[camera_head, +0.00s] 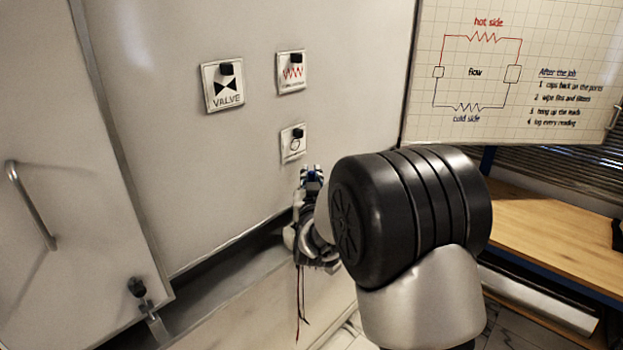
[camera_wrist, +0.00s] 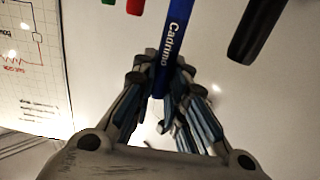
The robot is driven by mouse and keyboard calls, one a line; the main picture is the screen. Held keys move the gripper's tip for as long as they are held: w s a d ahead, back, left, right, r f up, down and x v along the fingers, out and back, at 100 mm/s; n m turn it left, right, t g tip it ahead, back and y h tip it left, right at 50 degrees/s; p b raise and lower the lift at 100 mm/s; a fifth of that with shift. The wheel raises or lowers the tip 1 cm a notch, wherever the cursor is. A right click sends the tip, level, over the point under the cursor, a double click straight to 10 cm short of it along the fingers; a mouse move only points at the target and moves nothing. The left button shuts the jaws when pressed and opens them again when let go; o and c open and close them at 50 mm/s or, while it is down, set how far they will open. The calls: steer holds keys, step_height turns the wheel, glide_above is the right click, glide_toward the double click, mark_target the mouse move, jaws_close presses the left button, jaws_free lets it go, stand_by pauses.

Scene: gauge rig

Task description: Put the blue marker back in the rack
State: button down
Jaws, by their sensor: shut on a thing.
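My gripper (camera_wrist: 164,72) is shut on the blue marker (camera_wrist: 175,32) in the wrist view. The marker has white lettering and stands out past the fingertips toward the top edge of the picture; its far end is out of frame. In the head view my gripper (camera_head: 311,178) is in front of the pale panel, just below a small card, with a small bit of blue at its tip. A green end (camera_wrist: 108,2) and a red end (camera_wrist: 135,6) show at the wrist view's top edge, left of the marker. I cannot make out the rack in either view.
A dark rounded bar (camera_wrist: 262,30) lies right of the marker in the wrist view. The pale panel carries a VALVE card (camera_head: 223,88) and two smaller cards. A whiteboard (camera_head: 520,70) hangs at upper right, above a wooden bench (camera_head: 560,235). A handle (camera_head: 30,205) is at far left.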

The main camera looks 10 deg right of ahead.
steer(key=shift+f+b, duration=1)
steer(key=shift+f+b, duration=0.95)
steer(key=shift+b, duration=0.1)
steer(key=c, duration=1.5)
jaws_free()
steer(key=shift+c, duration=0.2)
steer(key=shift+o, duration=0.3)
steer(key=o, duration=0.5)
steer(key=shift+r+p, duration=2.35)
steer(key=shift+r, duration=2.65)
